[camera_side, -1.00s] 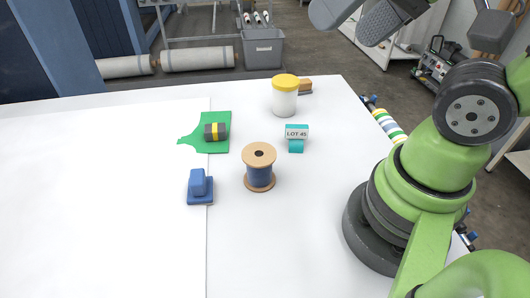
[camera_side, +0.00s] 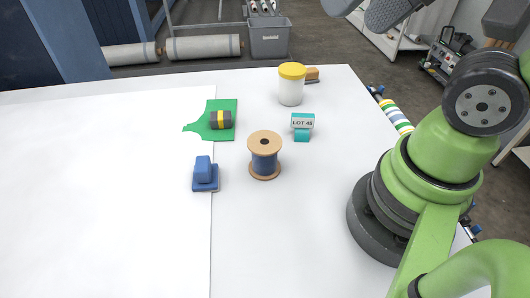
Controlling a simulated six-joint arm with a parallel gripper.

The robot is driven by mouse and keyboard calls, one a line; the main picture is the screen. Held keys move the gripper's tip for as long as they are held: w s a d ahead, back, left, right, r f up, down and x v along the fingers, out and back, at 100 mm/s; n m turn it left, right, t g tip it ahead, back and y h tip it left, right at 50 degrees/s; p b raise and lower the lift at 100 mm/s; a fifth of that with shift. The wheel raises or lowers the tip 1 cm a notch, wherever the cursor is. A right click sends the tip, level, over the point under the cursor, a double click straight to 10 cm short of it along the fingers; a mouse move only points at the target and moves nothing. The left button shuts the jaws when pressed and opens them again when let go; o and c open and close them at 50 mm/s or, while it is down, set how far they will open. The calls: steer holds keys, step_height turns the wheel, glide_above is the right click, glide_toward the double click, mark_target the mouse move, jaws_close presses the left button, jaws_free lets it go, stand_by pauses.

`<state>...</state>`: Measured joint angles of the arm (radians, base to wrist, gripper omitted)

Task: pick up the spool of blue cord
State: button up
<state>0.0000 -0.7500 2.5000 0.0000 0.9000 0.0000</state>
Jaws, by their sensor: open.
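The spool of blue cord (camera_side: 264,162) stands upright on the white table, right of a line across the table top. It has wooden flanges and blue cord wound between them. My gripper (camera_side: 363,8) shows only in part at the top edge, with two grey fingers apart and nothing seen between them. It is above and to the right of the spool in the picture, well clear of it.
Around the spool are a blue block-shaped tool (camera_side: 205,175), a dark roll with a yellow band (camera_side: 220,119) on a green sheet (camera_side: 196,126), a teal "LOT 45" tag holder (camera_side: 302,128), a yellow-lidded jar (camera_side: 291,87) and a brush (camera_side: 313,73). The left table (camera_side: 90,200) is bare.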

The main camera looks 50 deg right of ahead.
steer(key=n+g+h, duration=0.2)
steer(key=n+g, duration=0.5)
steer(key=n, duration=0.5)
glide_above(265, 142)
step_height(265, 142, down, 16)
steer(key=shift+s+d+f, duration=0.1)
steer(key=shift+s+f, duration=0.05)
steer(key=shift+n, duration=0.3)
step_height(265, 142, down, 5)
steer(key=shift+f, duration=0.2)
steer(key=shift+w+f, duration=0.2)
steer(key=shift+f, duration=2.7)
steer(key=c, duration=0.8)
